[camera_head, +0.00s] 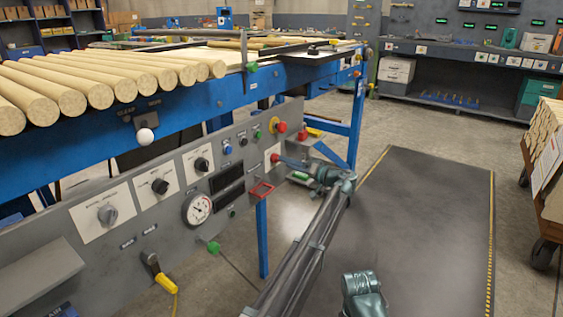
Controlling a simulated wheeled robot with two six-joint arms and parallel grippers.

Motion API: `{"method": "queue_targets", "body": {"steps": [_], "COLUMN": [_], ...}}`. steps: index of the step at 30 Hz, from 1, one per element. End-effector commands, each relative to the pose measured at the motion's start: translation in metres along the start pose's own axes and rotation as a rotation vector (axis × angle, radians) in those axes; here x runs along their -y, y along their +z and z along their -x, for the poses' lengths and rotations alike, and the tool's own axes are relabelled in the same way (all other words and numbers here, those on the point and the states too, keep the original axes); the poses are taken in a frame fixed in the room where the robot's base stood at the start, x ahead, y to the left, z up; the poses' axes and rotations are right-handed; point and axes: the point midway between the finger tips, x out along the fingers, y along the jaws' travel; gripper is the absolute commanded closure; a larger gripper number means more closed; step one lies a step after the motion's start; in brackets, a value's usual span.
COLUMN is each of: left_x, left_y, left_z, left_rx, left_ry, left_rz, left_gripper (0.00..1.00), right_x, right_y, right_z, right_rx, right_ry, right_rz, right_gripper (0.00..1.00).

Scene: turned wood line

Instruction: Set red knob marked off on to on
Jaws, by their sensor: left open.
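The grey control panel (150,225) slants along the left under the blue bench. A red knob (275,158) sits on a small white plate near the panel's right end. Its marks are too small to read, so I cannot tell which way it is set. My left gripper (283,161) is open, with its fingertips right at the knob from the right side. Whether the fingers touch it or stand just clear of it, I cannot tell.
A red button on yellow (279,126) and another red button (302,135) sit just above.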

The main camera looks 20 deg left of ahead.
Motion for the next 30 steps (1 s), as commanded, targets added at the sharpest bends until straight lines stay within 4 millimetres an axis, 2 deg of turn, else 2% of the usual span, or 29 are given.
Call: {"method": "queue_targets", "body": {"steps": [3,9,20,30], "left_x": [0.0,0.0,0.0,0.0], "left_y": [0.0,0.0,0.0,0.0], "left_z": [-0.018,-0.034,-0.038,-0.037], "left_rx": [0.001,0.0,0.0,0.0], "left_ry": [-0.001,0.0,0.001,0.001], "left_rz": [0.0,0.0,0.0,0.0], "left_gripper": [0.26,0.26,0.26,0.85], "right_x": [0.0,0.0,0.0,0.0], "right_y": [0.0,0.0,0.0,0.0], "right_z": [0.0,0.0,0.0,0.0], "right_rx": [0.0,0.0,0.0,0.0], "right_ry": [0.0,0.0,0.0,0.0], "right_rz": [0.0,0.0,0.0,0.0], "right_gripper": [1.0,1.0,1.0,1.0]}}
